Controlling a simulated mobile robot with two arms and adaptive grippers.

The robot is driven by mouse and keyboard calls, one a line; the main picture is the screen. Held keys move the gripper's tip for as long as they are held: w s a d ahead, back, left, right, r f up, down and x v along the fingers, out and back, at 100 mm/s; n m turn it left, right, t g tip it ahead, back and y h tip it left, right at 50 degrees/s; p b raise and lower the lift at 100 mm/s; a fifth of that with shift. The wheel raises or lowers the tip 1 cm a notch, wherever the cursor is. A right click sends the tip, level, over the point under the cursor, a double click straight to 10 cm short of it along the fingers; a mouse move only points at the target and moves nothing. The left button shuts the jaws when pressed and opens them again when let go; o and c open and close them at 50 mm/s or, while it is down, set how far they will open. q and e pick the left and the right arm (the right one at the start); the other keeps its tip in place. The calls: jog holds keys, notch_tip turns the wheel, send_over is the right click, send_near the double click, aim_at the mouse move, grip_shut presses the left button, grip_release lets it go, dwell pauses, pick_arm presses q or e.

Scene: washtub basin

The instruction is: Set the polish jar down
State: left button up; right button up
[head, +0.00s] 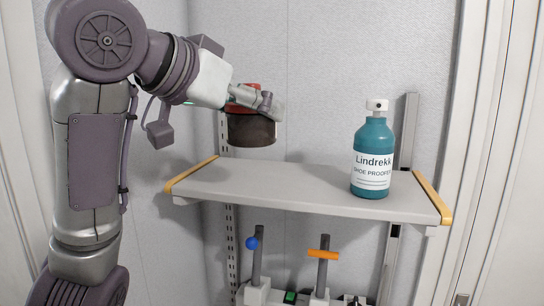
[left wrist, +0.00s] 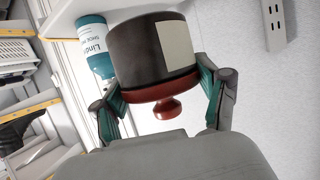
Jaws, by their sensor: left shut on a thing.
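The polish jar (head: 252,131) is dark brown with a red lid, and a pale label shows on it in the left wrist view (left wrist: 152,48). My left gripper (head: 262,102) is shut on the jar, with a finger on either side of it near the lid in the left wrist view (left wrist: 165,100). The jar is held upright in the head view, above the back left part of the grey shelf (head: 270,183). It looks clear of the shelf top. My right gripper is in neither view.
A teal bottle labelled Lindrekk shoe proofer (head: 373,160) stands at the right of the shelf. The shelf has yellow end strips (head: 190,175). Its left and middle top is bare. Below are posts with a blue knob (head: 252,243) and an orange bar (head: 323,255).

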pick_arm(q)
jog(key=w, duration=0.1)
jog(key=w+f+p, duration=0.1)
jog(key=w, duration=0.1)
jog(key=shift+w+d+f+p, duration=0.1)
jog(key=shift+w+f+p, duration=0.05)
jog(key=shift+f+p, duration=0.25)
jog(key=w+f, duration=0.1)
jog(key=w, duration=0.1)
jog(key=w+f+p, duration=0.2)
jog(key=w, duration=0.1)
jog(key=shift+w+d+f, duration=0.1)
jog(key=shift+w+f, duration=0.25)
jog(key=shift+f, duration=0.05)
jog(key=f+p, duration=0.2)
jog(key=f, duration=0.1)
jog(key=shift+s, duration=0.2)
jog(key=shift+f, duration=0.35)
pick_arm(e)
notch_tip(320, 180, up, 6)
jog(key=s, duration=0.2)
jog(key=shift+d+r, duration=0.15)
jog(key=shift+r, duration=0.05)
pick_arm(q)
jog(key=o, duration=1.8)
jog(key=shift+f, duration=0.1)
